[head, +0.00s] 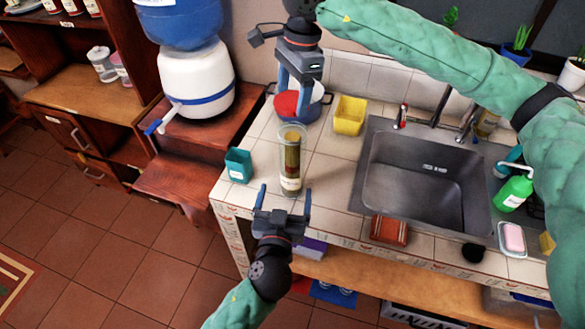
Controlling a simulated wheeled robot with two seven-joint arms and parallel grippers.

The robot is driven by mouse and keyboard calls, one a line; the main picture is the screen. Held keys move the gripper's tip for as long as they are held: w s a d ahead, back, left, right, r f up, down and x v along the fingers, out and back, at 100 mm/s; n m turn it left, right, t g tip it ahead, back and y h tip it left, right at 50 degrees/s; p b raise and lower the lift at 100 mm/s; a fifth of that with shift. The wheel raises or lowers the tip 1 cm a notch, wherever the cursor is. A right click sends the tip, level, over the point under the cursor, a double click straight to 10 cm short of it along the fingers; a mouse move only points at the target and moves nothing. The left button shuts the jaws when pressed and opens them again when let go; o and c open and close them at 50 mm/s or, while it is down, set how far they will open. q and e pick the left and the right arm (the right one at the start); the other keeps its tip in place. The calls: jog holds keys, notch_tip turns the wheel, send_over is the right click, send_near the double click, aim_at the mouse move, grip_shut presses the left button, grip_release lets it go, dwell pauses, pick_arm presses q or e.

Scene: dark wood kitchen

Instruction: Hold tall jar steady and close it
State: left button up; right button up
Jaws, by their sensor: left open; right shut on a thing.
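The tall jar (291,160) is clear, with layered brown and green contents and a pale label low on its side. It stands upright on the white tiled counter, and its top has no lid on it. My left gripper (284,196) is open just in front of the jar's base, its two fingers pointing towards it; I cannot tell whether they touch it. My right gripper (294,100) is shut on a red lid (287,104), above and behind the jar. The lid's far edge is partly hidden by the fingers.
A blue-rimmed pot (313,112) is behind the lid. A yellow container (349,115) stands right of it, and a teal cup (238,165) left of the jar. The sink (420,190) is to the right. The counter's front edge runs close to my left gripper.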

aim_at(291, 166)
jog(key=shift+w+d+f, duration=0.15)
jog(key=shift+w+f, duration=0.05)
jog(key=shift+w, duration=0.15)
pick_arm(q)
jog(key=w, duration=0.3)
jog(key=shift+d, duration=0.25)
pick_arm(e)
jog(key=shift+s+r, duration=0.1)
jog(key=shift+s, duration=0.1)
pick_arm(q)
jog(key=shift+w+d+f, duration=0.1)
jog(key=shift+w+d, duration=0.15)
jog(key=shift+w, duration=1.3)
jog(key=shift+w+d+r, duration=0.1)
jog(key=shift+w+d, duration=0.1)
jog(key=shift+w, duration=1.35)
jog(key=shift+w+d+f, duration=0.1)
jog(key=shift+w+d, duration=0.15)
jog(key=shift+w, duration=1.3)
pick_arm(e)
jog(key=shift+w, duration=0.1)
pick_arm(q)
jog(key=c, duration=1.5)
pick_arm(e)
jog(key=shift+f, duration=2.5)
jog(key=shift+f, duration=0.1)
jog(key=shift+f, duration=0.8)
